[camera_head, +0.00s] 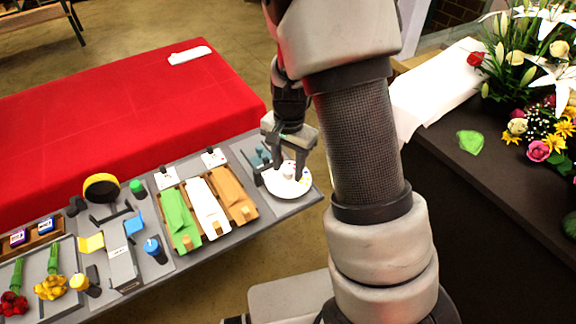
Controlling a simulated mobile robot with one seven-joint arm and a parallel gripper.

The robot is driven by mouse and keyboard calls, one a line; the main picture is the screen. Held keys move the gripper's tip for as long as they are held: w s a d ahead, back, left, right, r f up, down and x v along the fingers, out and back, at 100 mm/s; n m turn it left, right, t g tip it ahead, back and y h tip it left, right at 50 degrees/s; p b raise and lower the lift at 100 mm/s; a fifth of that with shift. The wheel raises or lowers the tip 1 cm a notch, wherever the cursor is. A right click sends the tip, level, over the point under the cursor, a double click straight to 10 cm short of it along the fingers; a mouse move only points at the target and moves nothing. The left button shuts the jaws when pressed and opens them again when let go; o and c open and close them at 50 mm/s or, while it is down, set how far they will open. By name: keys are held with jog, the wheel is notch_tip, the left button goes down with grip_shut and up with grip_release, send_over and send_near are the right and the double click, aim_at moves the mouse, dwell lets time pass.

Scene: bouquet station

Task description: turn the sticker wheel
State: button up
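The sticker wheel (279,188) is a white round disc with small coloured spots near its right edge. It lies at the right end of the grey work table. My gripper (285,173) points down over the wheel, with its fingers around or just above the wheel's centre. A small pale piece shows between or beside the fingers. I cannot tell whether they touch it, and the finger gap is too small to read. My arm comes down from the top and hides part of the area to the right.
Trays with green, white and brown wraps (207,207) stand left of the wheel. A blue-grey item (258,158) sits just behind it. Red and yellow flowers (50,287) lie at the lower left. A red-covered table (120,115) is behind. A dark counter (450,180) with bouquets is at right.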

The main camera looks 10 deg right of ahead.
aim_at(289, 171)
notch_tip(289, 171, up, 17)
jog(key=p, duration=0.1)
jog(key=shift+s+r+p, duration=0.2)
jog(key=shift+p, duration=0.15)
jog(key=shift+d, duration=0.1)
dwell(0.5)
jog(key=s+r+n+t+p, duration=0.4)
jog(key=s+r+n, duration=0.5)
jog(key=s+r, duration=0.5)
jog(key=shift+s+d+r+t, duration=0.2)
jog(key=shift+s+t, duration=0.5)
jog(key=shift+s, duration=1.45)
